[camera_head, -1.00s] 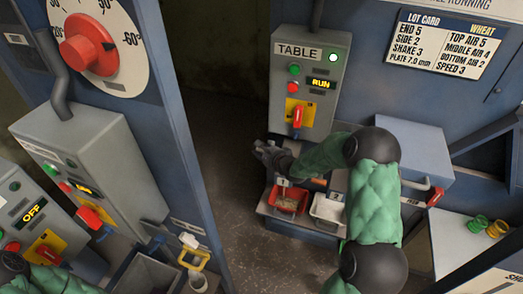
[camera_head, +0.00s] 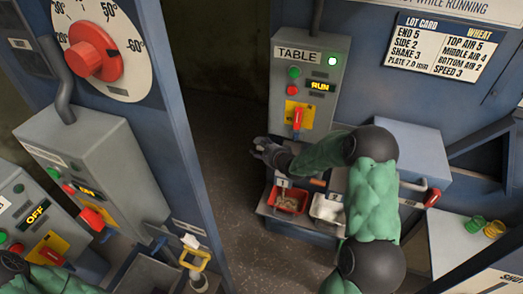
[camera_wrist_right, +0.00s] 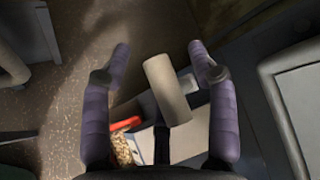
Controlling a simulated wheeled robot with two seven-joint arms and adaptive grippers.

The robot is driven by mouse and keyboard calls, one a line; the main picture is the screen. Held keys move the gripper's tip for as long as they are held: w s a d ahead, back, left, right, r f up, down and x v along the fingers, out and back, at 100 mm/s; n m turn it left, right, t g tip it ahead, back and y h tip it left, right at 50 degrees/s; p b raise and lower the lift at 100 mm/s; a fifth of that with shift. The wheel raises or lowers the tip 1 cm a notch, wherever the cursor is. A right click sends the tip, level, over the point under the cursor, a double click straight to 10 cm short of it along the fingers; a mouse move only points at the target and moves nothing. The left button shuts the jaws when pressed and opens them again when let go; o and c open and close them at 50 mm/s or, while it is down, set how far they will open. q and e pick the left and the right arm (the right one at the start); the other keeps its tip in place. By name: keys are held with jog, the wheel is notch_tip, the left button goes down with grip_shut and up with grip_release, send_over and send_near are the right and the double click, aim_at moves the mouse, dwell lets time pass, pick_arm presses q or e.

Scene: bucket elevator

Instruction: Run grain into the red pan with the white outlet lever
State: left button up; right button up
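The red pan (camera_head: 288,203) sits at the foot of the TABLE control box and holds some pale grain. It also shows in the right wrist view (camera_wrist_right: 128,123), with grain (camera_wrist_right: 122,149) beside its red rim. A pale cylindrical handle on a dark stem, apparently the white outlet lever (camera_wrist_right: 168,88), stands between the fingers of my right gripper (camera_wrist_right: 161,58). The fingers are wide apart, with gaps on both sides of the handle. In the head view my right gripper (camera_head: 262,147) is above the pan and hides the lever. My left gripper is out of view; only its arm shows at lower left.
A white pan (camera_head: 328,209) stands just right of the red pan. The TABLE control box (camera_head: 309,85) above reads RUN, with a red switch handle on it. A red-tipped handle (camera_head: 432,197) projects at right. A blue post (camera_head: 178,130) stands left of open floor.

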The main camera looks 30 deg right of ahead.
jog(key=shift+s+d, duration=0.2)
dwell(0.4)
jog(key=v, duration=1.1)
jog(key=shift+s+r, duration=0.15)
jog(key=shift+s, duration=0.2)
jog(key=s+a+f+n+g+y+b, duration=0.1)
jog(key=s+a+f+n+g, duration=0.3)
jog(key=a+f, duration=0.5)
jog(key=s+a+f+n+g+y+b, duration=0.1)
jog(key=a+f+n+g+y, duration=0.1)
jog(key=a+f+n, duration=0.65)
jog(key=s+a+f+n+g, duration=0.3)
jog(key=s+a+f+n, duration=0.1)
jog(key=s+f, duration=0.4)
jog(key=s+a+f+n+g+b, duration=0.1)
jog(key=s+a+f+n+g, duration=0.3)
jog(key=s+a+f, duration=0.3)
jog(key=s+f, duration=0.1)
jog(key=s, duration=0.2)
jog(key=shift+s+a+y, duration=0.2)
jog(key=shift+a+y, duration=0.15)
jog(key=shift+y, duration=0.05)
